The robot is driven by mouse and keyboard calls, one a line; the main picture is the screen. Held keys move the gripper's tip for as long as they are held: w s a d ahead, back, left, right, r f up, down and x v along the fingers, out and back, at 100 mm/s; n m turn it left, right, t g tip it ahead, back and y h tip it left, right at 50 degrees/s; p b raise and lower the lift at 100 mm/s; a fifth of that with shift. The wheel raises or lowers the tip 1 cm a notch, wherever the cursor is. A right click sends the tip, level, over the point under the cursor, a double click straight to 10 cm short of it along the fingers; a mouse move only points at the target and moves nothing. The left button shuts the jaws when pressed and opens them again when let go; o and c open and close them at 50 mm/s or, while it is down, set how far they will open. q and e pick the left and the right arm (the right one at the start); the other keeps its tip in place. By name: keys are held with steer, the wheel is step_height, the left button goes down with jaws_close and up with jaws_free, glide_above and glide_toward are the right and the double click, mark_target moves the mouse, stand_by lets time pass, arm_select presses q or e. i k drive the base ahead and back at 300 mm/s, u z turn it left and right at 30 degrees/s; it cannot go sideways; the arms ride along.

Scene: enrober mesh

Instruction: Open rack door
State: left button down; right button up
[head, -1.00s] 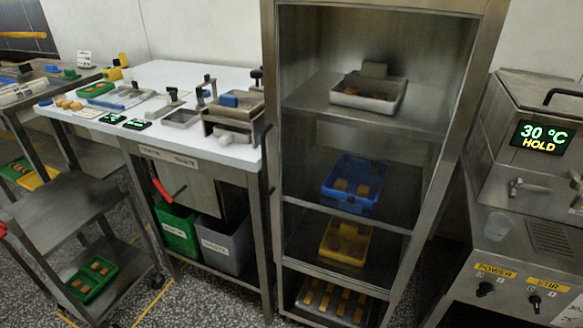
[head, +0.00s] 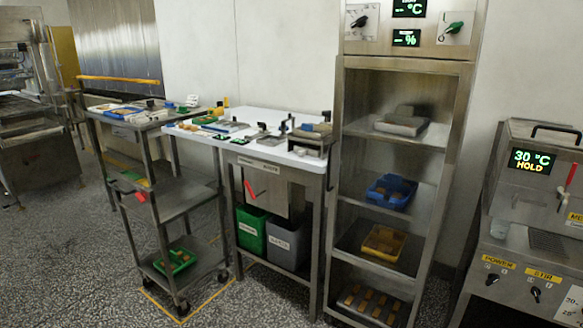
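The tall steel rack (head: 337,180) stands right of centre, with a control panel (head: 410,22) of displays and knobs at its top. Its shelves hold a grey tray (head: 402,125), a blue tray (head: 391,191), a yellow tray (head: 384,242) and, at the bottom, a tray with several brown pieces (head: 370,302). The shelves show through the front. I cannot tell whether a clear door covers them, and no handle is plain to see. Neither of my grippers is in view.
Left of the rack stands a white-topped table (head: 216,133) with tools, and green (head: 252,230) and grey (head: 285,240) bins below. A steel trolley (head: 186,203) stands further left. A machine (head: 530,190) reading 30 °C stands right. The speckled floor in front is clear.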

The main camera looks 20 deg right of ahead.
mark_target(466, 69)
steer(key=u, duration=0.45)
steer(key=i, duration=1)
steer(key=z, duration=0.5)
steer(key=i, duration=0.85)
steer(key=z, duration=0.9)
